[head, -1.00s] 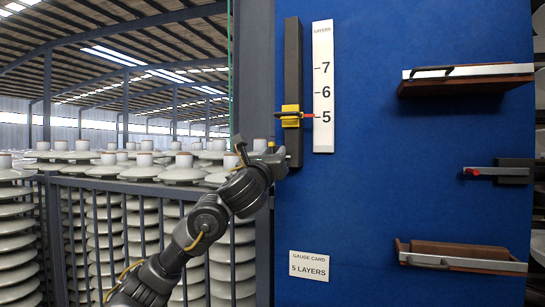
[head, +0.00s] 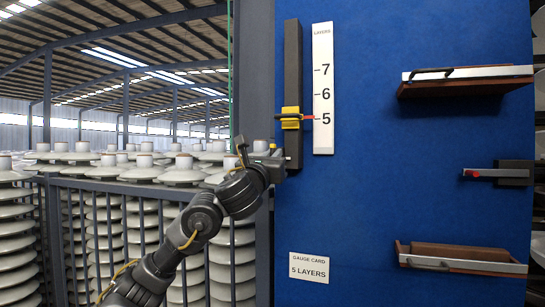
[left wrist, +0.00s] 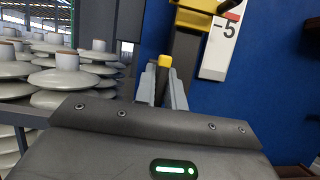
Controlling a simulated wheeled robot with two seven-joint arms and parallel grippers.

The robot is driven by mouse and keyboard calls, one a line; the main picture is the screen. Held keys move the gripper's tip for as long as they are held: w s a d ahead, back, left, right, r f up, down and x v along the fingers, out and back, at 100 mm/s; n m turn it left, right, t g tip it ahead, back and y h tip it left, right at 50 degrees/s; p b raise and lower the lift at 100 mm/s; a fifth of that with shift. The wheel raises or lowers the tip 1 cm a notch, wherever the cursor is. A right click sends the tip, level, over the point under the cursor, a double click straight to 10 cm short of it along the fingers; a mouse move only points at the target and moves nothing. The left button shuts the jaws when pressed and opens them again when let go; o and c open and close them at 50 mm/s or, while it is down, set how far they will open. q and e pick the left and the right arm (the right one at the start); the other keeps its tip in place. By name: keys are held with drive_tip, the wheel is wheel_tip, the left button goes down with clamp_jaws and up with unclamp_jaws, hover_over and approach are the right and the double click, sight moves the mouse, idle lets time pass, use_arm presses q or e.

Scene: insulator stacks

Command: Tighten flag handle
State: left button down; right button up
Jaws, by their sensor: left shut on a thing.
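A yellow slider (head: 291,124) with a dark bar across it sits on a dark upright rail (head: 293,60). Its red pointer (head: 309,117) is at the 5 mark of the white layer scale (head: 323,90). My left gripper (head: 284,161) is at the rail's lower end, below the slider. In the left wrist view, my left gripper (left wrist: 162,85) is shut on a yellow-tipped handle (left wrist: 165,61), which stands between its fingers. The slider's yellow body (left wrist: 200,8) shows above it. The handle's lower part is hidden. My right gripper is out of view.
The blue board (head: 400,180) carries two brown shelves at right, the upper (head: 465,87) and the lower (head: 460,252), and a grey bar (head: 495,172) with a red spot. A gauge card (head: 309,267) reads 5 LAYERS. Insulator stacks (head: 185,170) stand behind a fence at left.

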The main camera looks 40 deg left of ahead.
use_arm(q)
drive_tip(key=m+h, duration=0.1)
drive_tip(key=m, duration=0.2)
drive_tip(key=m+h, duration=0.2)
drive_tip(key=m, duration=0.1)
drive_tip(key=shift+d, duration=0.1)
drive_tip(key=m+h, duration=0.1)
drive_tip(key=m, duration=0.1)
drive_tip(key=m+h+p, duration=0.1)
drive_tip(key=m, duration=0.2)
drive_tip(key=shift+w+d+h, duration=0.1)
drive_tip(key=shift+h, duration=0.2)
drive_tip(key=shift+d+f+m+g+h+p, duration=0.15)
drive_tip(key=shift+m+g+h+p, duration=0.35)
drive_tip(key=shift+m+p, duration=0.95)
drive_tip(key=shift+a+f+m+g+h+p, duration=0.1)
drive_tip(key=shift+m+g+h+p, duration=0.45)
drive_tip(key=shift+m, duration=1.6)
drive_tip(key=shift+d+f+m+g+h+p, duration=0.15)
drive_tip(key=shift+m+g+p, duration=0.5)
drive_tip(key=shift+m+p, duration=0.95)
drive_tip(key=shift+m, duration=0.3)
drive_tip(key=c, duration=1.5)
unclamp_jaws()
drive_tip(key=shift+a, duration=0.1)
